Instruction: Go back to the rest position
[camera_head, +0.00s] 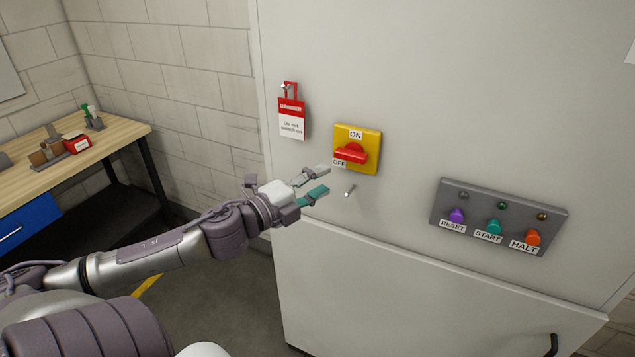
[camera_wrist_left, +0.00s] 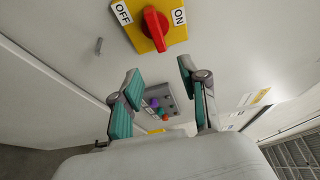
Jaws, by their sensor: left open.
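My left gripper (camera_head: 315,184) is open and empty in front of the grey cabinet, below and left of the yellow switch plate. In the left wrist view its two fingers (camera_wrist_left: 155,88) stand apart with nothing between them. The yellow switch plate (camera_head: 370,137) carries a red knob (camera_head: 350,153) and ON and OFF labels. The knob and plate also show at the top of the left wrist view, where the knob (camera_wrist_left: 156,28) lies between the two labels. The gripper is apart from the knob. My right gripper is not in view.
A red and white danger tag (camera_head: 291,115) hangs left of the switch. A small metal peg (camera_head: 350,189) sticks out below it. A grey button panel (camera_head: 540,217) with RESET, START and HALT buttons is at the right. A wooden workbench (camera_head: 120,131) stands at the left.

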